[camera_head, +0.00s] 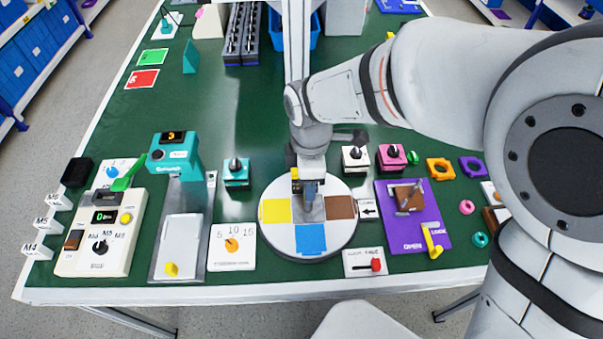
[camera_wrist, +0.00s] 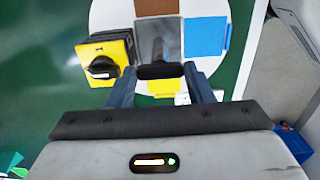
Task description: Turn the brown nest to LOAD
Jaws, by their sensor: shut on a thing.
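The white round turntable (camera_head: 290,245) carries coloured nests. The brown nest (camera_head: 342,207) is on its right side, close to the small arrow card (camera_head: 368,209), whose lettering is too small to read. The yellow nest (camera_head: 276,210) is at the left and the blue nest (camera_head: 311,238) at the front. In the wrist view, the brown nest (camera_wrist: 156,7) is at the top and the blue nest (camera_wrist: 206,37) at the right. My gripper (camera_head: 311,190) points down over the turntable's middle. It is shut on a dark handle (camera_wrist: 160,71) there, largely hidden by the fingers in the head view.
A yellow block with a black knob (camera_wrist: 103,66) stands close beside my gripper. A card with a red lever (camera_head: 365,264) lies in front of the turntable. A purple panel (camera_head: 410,235) is at right, a dial card (camera_head: 231,247) at left.

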